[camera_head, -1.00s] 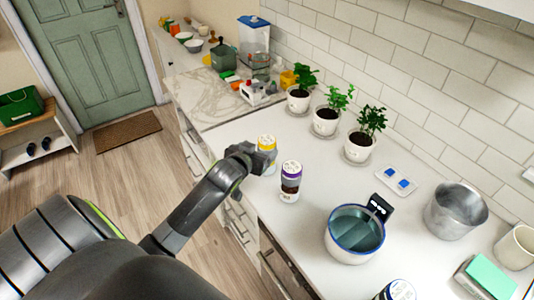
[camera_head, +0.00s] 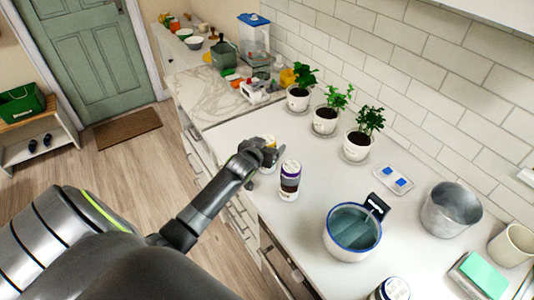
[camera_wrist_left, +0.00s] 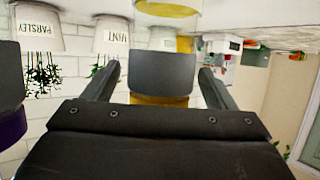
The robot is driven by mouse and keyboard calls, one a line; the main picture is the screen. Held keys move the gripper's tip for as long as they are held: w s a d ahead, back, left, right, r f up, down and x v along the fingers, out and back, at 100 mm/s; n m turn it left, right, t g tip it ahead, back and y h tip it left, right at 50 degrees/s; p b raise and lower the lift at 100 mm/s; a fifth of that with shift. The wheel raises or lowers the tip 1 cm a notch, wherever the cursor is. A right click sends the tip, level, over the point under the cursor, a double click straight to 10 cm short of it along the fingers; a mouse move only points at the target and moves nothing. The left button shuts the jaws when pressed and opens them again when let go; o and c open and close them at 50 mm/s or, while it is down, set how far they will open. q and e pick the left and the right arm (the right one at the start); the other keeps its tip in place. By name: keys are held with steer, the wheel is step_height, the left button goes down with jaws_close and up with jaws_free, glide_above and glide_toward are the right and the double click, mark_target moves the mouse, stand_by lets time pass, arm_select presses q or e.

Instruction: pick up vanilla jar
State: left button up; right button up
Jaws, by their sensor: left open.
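In the left wrist view the picture is upside down, and the jar's grey label (camera_wrist_left: 162,72) lies between the two spread fingers (camera_wrist_left: 160,88). The left gripper is open around the jar; contact cannot be made out. My right gripper is out of view.
Three potted herbs (camera_head: 325,120) stand along the tiled wall behind. A blue-rimmed pot (camera_head: 352,230) and another jar (camera_head: 392,289) are nearer on the right. A metal pot (camera_head: 450,210) stands farther right. Bare counter (camera_head: 235,130) lies left of the yellow-lidded jar.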

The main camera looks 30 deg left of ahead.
arm_select(q)
steer(key=c, duration=1.2)
